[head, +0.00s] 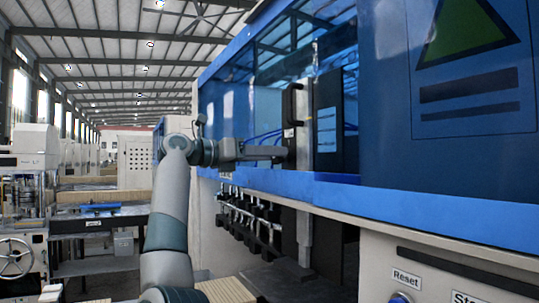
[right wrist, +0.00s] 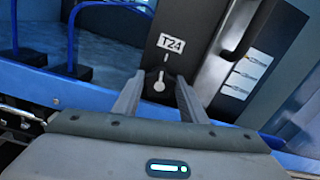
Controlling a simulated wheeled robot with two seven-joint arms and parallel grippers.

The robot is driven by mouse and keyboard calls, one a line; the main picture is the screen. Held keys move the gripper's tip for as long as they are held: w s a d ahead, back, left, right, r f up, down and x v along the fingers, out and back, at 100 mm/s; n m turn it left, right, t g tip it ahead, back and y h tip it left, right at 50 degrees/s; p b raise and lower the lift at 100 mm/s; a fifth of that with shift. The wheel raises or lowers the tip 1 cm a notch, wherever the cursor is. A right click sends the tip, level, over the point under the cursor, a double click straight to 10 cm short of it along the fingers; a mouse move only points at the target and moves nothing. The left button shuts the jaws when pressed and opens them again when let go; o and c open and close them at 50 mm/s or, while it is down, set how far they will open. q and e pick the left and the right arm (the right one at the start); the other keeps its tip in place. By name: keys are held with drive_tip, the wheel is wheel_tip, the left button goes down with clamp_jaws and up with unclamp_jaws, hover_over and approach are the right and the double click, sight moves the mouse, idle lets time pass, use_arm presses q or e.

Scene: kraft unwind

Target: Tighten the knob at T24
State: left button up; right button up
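The T24 knob (right wrist: 159,84) is a small dark knob with a light keyhole-shaped mark, on a dark panel under a white label "T24" (right wrist: 171,43) and a short light tick. My right gripper (right wrist: 160,76) is open, with one finger on each side of the knob and gaps visible between. I cannot tell how far its tips are from the panel. In the head view the right gripper (head: 284,152) reaches the dark upright block (head: 295,108) in the machine opening; the knob is not discernible there. My left gripper is not in view.
The blue machine has a wide sill (head: 345,194) below the opening. Blue hoses (right wrist: 75,35) stand left of the panel. A grey unit with white labels (right wrist: 247,75) is to its right. A row of black fittings (head: 248,218) hangs below the sill. A Reset button (head: 400,297) is lower right.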

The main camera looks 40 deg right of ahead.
drive_tip(key=shift+m, duration=1.2)
drive_tip(key=o, duration=1.1)
drive_tip(key=shift+c, duration=0.2)
drive_tip(key=shift+a, duration=0.15)
drive_tip(key=b+v, duration=0.3)
drive_tip(key=v, duration=1.4)
drive_tip(key=shift+b, duration=0.3)
